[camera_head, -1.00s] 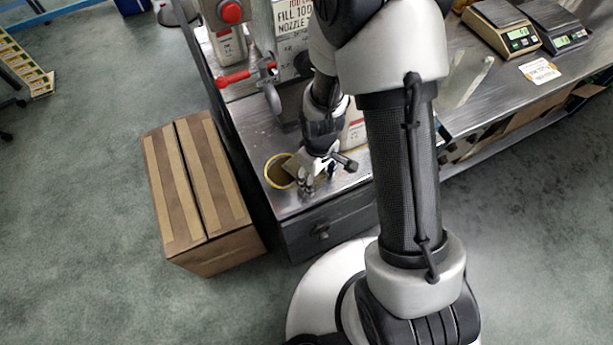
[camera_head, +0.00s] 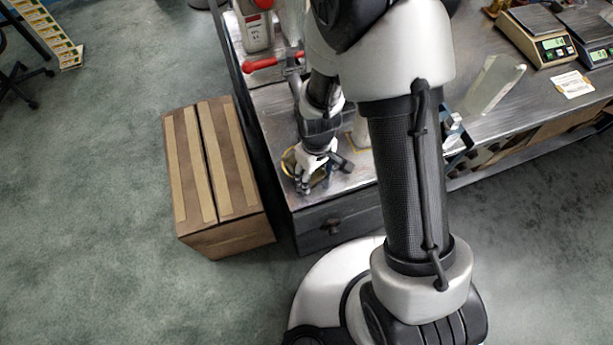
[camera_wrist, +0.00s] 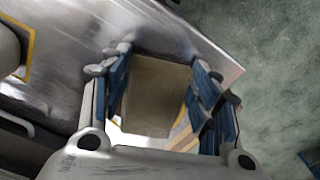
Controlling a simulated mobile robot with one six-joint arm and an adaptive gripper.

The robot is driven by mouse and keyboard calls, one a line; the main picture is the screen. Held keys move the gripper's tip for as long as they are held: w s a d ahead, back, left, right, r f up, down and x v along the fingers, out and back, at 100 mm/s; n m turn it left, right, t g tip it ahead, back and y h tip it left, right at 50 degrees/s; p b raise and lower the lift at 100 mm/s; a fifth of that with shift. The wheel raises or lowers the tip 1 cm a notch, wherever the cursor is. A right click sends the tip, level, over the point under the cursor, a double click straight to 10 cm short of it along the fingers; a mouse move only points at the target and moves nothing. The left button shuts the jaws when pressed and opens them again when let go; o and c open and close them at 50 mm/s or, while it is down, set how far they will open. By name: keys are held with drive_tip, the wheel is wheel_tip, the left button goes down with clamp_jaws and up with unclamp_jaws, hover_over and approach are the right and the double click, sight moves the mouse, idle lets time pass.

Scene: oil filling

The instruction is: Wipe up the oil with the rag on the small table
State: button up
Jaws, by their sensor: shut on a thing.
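My gripper (camera_head: 310,186) is low over the near left corner of the metal bench (camera_head: 272,105). In the wrist view its blue-padded fingers (camera_wrist: 162,65) are shut on a flat olive-brown piece (camera_wrist: 152,95), which looks like the rag. A yellow round rim (camera_head: 287,163) lies at this corner, mostly covered by my gripper in the head view. I cannot tell whether the rag touches the surface under it. I cannot make out the oil; it may be hidden beneath the gripper and rag.
A cardboard box (camera_head: 220,180) stands on the floor left of the bench. A red-handled fixture (camera_head: 262,64) and a canister (camera_head: 253,30) are behind my gripper. Two scales (camera_head: 540,35) and a label card (camera_head: 572,84) sit at the right. The floor at left is mostly clear.

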drive_tip(key=d, duration=0.1)
drive_tip(key=w+d, duration=0.1)
drive_tip(key=d, duration=0.1)
drive_tip(key=w+d, duration=0.1)
drive_tip(key=shift+w+d, duration=0.25)
drive_tip(key=a, duration=0.2)
drive_tip(key=s+a, duration=0.1)
drive_tip(key=a, duration=0.2)
drive_tip(key=s+a, duration=0.1)
drive_tip(key=a, duration=0.2)
drive_tip(key=shift+s+a, duration=0.1)
drive_tip(key=shift+s, duration=0.1)
drive_tip(key=shift+w+d, duration=0.25)
drive_tip(key=shift+d, duration=0.65)
drive_tip(key=shift+w+d, duration=0.25)
drive_tip(key=shift+d, duration=0.6)
drive_tip(key=shift+a, duration=0.1)
drive_tip(key=shift+s+d+r+p, duration=0.25)
drive_tip(key=shift+s+r+p, duration=0.35)
drive_tip(key=shift+s+r, duration=0.25)
drive_tip(key=shift+s+d+r+p, duration=0.2)
drive_tip(key=shift+s+r+p, duration=0.35)
drive_tip(key=shift+s+r, duration=0.25)
drive_tip(key=shift+s+d+r+p, duration=0.25)
drive_tip(key=shift+s+r+p, duration=0.35)
drive_tip(key=shift+s+r, duration=0.25)
drive_tip(key=shift+w, duration=0.1)
